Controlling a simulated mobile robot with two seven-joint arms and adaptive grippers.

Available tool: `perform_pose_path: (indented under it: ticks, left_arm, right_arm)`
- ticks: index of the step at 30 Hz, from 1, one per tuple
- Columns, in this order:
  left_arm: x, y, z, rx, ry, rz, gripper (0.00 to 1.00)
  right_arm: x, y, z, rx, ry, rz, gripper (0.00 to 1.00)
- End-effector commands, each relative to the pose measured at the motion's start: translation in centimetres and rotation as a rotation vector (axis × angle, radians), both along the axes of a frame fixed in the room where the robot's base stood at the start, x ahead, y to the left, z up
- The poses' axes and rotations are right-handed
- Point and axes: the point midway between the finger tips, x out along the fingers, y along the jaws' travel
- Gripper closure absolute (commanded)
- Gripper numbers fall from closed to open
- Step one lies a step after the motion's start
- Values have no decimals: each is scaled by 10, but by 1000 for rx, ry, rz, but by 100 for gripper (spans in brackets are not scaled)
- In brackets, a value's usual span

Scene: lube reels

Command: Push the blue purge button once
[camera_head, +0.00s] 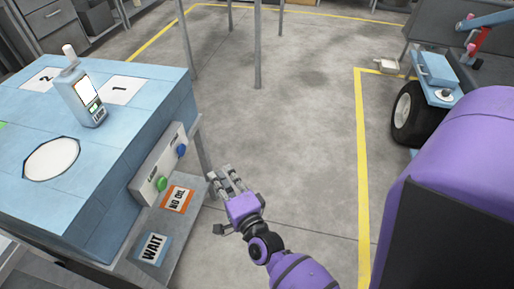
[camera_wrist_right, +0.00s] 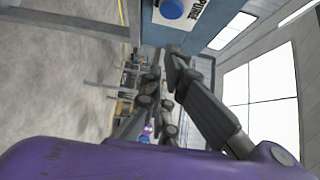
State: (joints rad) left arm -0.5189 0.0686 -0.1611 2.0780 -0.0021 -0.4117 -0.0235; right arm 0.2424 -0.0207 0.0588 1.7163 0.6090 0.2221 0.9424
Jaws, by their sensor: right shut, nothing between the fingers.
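The blue purge button (camera_head: 182,150) sits on the front face of a white control panel (camera_head: 150,172), at the panel's right end. A green button (camera_head: 161,184) is to its left on the same panel. My right gripper (camera_head: 222,172) is shut and empty, to the right of the blue button and apart from it. In the right wrist view the blue button (camera_wrist_right: 172,8) is cut by the top edge, beside a partly seen "PURGE" label (camera_wrist_right: 200,10). The right fingers (camera_wrist_right: 163,66) show below it. My left gripper is not in view.
A light-blue bench (camera_head: 110,150) carries a handheld device (camera_head: 83,96) and a white round plate (camera_head: 52,159). A lower shelf with "NO OIL" (camera_head: 177,199) and "WAIT" (camera_head: 152,248) signs juts out below the panel. The floor right of my gripper is clear.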

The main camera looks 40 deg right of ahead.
Motion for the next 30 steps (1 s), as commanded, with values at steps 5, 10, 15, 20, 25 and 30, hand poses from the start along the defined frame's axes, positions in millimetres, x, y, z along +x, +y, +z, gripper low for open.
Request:
perform_pose_path:
  ticks: [5,10,15,20,25,30]
  left_arm:
    - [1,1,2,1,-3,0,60]
    - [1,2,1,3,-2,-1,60]
    - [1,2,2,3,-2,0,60]
    - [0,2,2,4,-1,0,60]
    - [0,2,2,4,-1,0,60]
    - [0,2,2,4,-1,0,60]
  right_arm:
    - [38,-3,3,0,-5,1,100]
    - [74,-8,1,-1,-2,2,100]
    - [100,2,1,3,-1,2,100]
    - [113,11,1,0,-1,1,100]
    - [116,15,1,-1,0,1,100]
    - [116,15,1,-1,-1,1,100]
